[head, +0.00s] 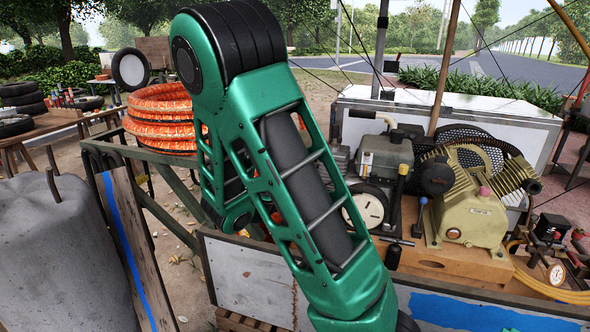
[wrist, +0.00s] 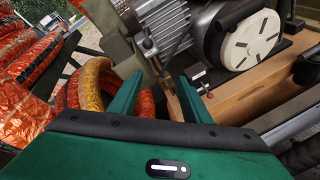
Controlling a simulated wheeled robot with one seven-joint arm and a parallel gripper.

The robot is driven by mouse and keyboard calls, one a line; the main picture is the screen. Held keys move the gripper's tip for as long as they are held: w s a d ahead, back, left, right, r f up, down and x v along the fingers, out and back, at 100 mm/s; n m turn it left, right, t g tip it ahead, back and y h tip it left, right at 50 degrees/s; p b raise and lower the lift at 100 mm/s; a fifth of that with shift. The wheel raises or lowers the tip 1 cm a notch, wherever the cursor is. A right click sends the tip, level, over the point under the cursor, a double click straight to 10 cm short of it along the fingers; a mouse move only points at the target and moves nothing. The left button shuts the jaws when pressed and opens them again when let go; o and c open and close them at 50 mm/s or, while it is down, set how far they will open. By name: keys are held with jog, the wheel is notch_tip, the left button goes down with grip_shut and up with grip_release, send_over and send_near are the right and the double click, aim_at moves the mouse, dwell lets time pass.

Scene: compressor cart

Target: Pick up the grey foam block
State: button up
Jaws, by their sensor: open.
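I cannot make out the grey foam block for certain in either view. In the wrist view my gripper (wrist: 160,80) is open, its two green fingers apart with nothing visibly held between them. A pale grey-olive blocky shape (wrist: 122,54) shows just beyond the left finger; I cannot tell whether it is foam or part of the engine. The engine (wrist: 205,35) with its white round cover lies beyond the right finger. In the head view my green arm crosses the middle and my gripper is hidden.
The engine (head: 385,158) and beige compressor (head: 470,207) stand on the cart's wooden deck (head: 440,262). Orange coiled hose (head: 160,115) lies on a metal frame at left; it also shows in the wrist view (wrist: 35,55). A large grey mass (head: 60,255) stands front left.

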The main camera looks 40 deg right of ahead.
jog(key=w+r+n+t+h, duration=0.35)
jog(key=w+r+n, duration=0.2)
jog(key=n, duration=0.25)
jog(key=shift+n+y, duration=0.3)
jog(key=shift+y, duration=0.15)
jog(key=shift+s+x, duration=0.2)
jog(key=shift+x, duration=4.65)
jog(key=shift+d, duration=0.1)
jog(key=shift+c, duration=0.6)
jog(key=c, duration=0.7)
